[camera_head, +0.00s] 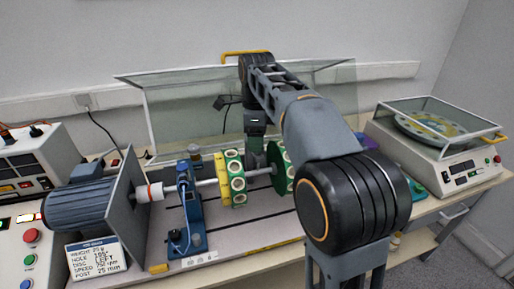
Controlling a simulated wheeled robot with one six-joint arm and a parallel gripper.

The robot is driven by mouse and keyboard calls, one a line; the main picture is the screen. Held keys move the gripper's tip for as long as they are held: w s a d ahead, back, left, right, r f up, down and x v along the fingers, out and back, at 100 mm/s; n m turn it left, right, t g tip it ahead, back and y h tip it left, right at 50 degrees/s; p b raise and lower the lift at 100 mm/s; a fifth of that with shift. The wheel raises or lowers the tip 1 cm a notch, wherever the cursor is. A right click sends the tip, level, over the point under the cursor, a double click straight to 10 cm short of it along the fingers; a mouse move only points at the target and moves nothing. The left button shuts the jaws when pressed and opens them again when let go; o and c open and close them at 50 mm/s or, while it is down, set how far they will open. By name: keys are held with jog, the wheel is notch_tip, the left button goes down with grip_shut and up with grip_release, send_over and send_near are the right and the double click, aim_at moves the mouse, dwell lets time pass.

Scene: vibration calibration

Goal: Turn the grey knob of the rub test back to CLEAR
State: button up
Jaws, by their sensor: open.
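My gripper (257,152) points down over the rotor rig, at the back of the shaft (208,188) and between two green discs. It is open, but its fingertips are small and dark here. I cannot make out the grey knob of the rub test or its CLEAR mark for certain; the gripper, discs or my arm may hide it. A small grey-brown round part (194,153) stands behind the blue bearing stand (187,208). The near green disc (235,178) carries several pale round holes, and the far green disc (278,170) is partly behind my arm.
A clear guard (180,112) with a yellow handle stands raised behind the rig. A blue-grey motor (78,204) and a sign card (97,257) are at left. A covered balance machine (440,148) stands at right. My arm blocks the middle right.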

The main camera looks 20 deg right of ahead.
jog(key=shift+f, duration=1)
jog(key=c, duration=0.9)
